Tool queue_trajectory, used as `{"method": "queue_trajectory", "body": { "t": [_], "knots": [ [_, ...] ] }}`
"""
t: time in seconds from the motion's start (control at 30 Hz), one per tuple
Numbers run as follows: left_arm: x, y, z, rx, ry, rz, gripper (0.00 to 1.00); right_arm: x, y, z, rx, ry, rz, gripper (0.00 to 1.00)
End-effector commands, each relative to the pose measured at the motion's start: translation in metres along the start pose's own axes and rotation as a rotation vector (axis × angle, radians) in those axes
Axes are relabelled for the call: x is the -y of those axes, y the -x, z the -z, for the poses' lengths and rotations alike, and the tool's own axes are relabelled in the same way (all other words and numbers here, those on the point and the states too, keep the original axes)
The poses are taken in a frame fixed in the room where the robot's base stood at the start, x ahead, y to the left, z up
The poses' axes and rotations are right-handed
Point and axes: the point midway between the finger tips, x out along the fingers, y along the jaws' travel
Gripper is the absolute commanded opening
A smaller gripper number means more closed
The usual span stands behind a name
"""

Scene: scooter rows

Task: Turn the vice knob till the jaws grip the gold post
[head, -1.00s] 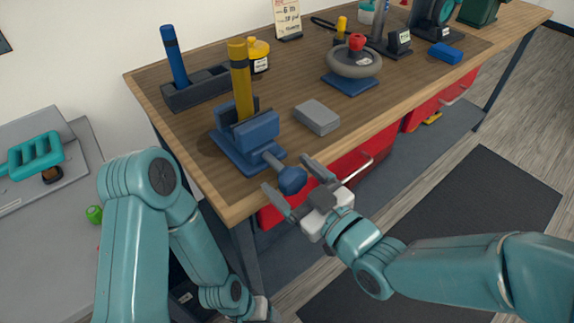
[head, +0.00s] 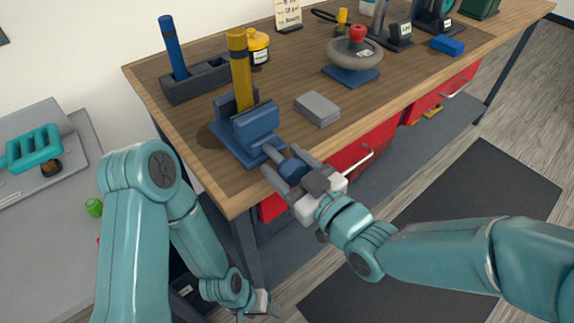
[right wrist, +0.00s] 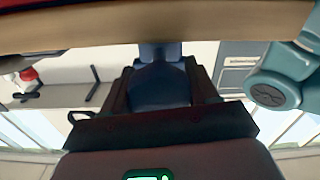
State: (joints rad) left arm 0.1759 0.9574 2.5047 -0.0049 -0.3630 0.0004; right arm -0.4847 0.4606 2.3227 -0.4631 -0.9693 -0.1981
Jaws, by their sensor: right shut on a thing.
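The blue vice (head: 246,126) stands near the front left corner of the bench. The gold post (head: 241,70) stands upright between its jaws; whether the jaws touch it, I cannot tell. The blue vice knob (head: 292,168) sticks out past the bench's front edge. My right gripper (head: 286,168) is shut on the knob, with a finger on each side. In the right wrist view, the knob (right wrist: 160,88) shows blue between the dark fingers. My left gripper (head: 262,303) hangs low beside the bench leg; its fingers are too small to read.
A grey block (head: 317,108) lies right of the vice. A dark holder (head: 196,82) with a blue post (head: 172,47) stands behind it. A grey handwheel (head: 354,53) is farther right. Red drawers (head: 362,150) lie below the bench edge.

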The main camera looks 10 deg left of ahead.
Motion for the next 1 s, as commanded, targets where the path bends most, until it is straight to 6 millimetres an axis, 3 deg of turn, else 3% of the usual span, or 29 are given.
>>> {"method": "queue_trajectory", "body": {
  "t": [0.5,1.0],
  "knots": [
    [0.011,-0.03,0.001,0.0,0.0,0.0,0.68,-0.001,0.0,-0.001,-0.004,-0.358,0.0,0.28],
    [0.014,-0.038,0.001,0.0,0.0,0.0,0.68,-0.002,0.0,0.001,-0.005,-0.555,0.0,0.28]
  ]
}}
